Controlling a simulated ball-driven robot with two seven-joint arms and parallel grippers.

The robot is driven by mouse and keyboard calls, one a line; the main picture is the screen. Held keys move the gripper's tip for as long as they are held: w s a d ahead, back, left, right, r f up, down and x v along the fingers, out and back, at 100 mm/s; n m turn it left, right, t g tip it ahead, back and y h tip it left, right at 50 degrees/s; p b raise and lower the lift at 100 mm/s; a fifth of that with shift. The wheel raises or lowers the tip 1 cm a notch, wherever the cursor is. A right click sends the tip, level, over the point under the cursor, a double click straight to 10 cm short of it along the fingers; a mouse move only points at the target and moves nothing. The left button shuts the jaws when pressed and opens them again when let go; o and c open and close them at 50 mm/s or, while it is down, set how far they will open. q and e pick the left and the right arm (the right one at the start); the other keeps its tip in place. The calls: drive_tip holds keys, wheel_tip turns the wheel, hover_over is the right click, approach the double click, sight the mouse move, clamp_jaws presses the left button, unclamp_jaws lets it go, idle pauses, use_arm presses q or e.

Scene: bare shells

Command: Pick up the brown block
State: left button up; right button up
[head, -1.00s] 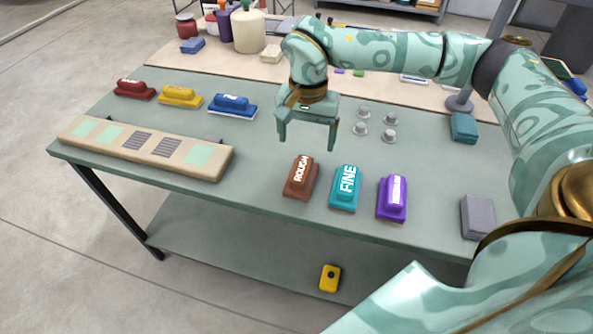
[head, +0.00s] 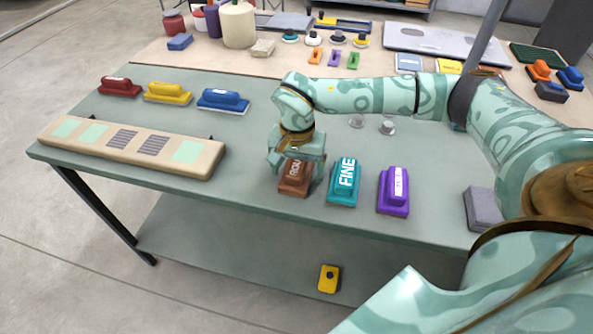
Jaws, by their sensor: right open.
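The brown block (head: 292,186) carries white lettering, partly covered, and lies near the front edge of the green table (head: 240,190). My right gripper (head: 295,172) is open, pointing down over the block, with its fingers at the block's two sides. Whether the fingers touch it I cannot tell. The gripper hides the block's far part. My left gripper does not show.
A long beige board (head: 130,150) lies at left. Red, yellow and blue (head: 222,101) blocks stand behind it.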

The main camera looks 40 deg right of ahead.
sight(298, 163)
drive_tip(key=c, duration=1.1)
drive_tip(key=shift+r, duration=0.1)
drive_tip(key=shift+r, duration=0.55)
drive_tip(key=r+p, duration=0.1)
drive_tip(key=r, duration=0.2)
drive_tip(key=shift+s+p, duration=0.2)
drive_tip(key=shift+p, duration=0.2)
drive_tip(key=s+r+p, duration=0.1)
drive_tip(key=r, duration=0.1)
drive_tip(key=s+r+p, duration=0.1)
drive_tip(key=s+r, duration=0.1)
drive_tip(key=shift+s+r, duration=0.15)
drive_tip(key=shift+s, duration=0.1)
drive_tip(key=s+r, duration=0.1)
drive_tip(key=s, duration=0.2)
drive_tip(key=s+r+p, duration=0.1)
drive_tip(key=s+r, duration=0.1)
drive_tip(key=s, duration=0.1)
drive_tip(key=s+r, duration=0.1)
drive_tip(key=s, duration=0.3)
drive_tip(key=shift+a+r+p, duration=0.25)
drive_tip(key=shift+a+p, duration=0.05)
drive_tip(key=shift+p, duration=0.1)
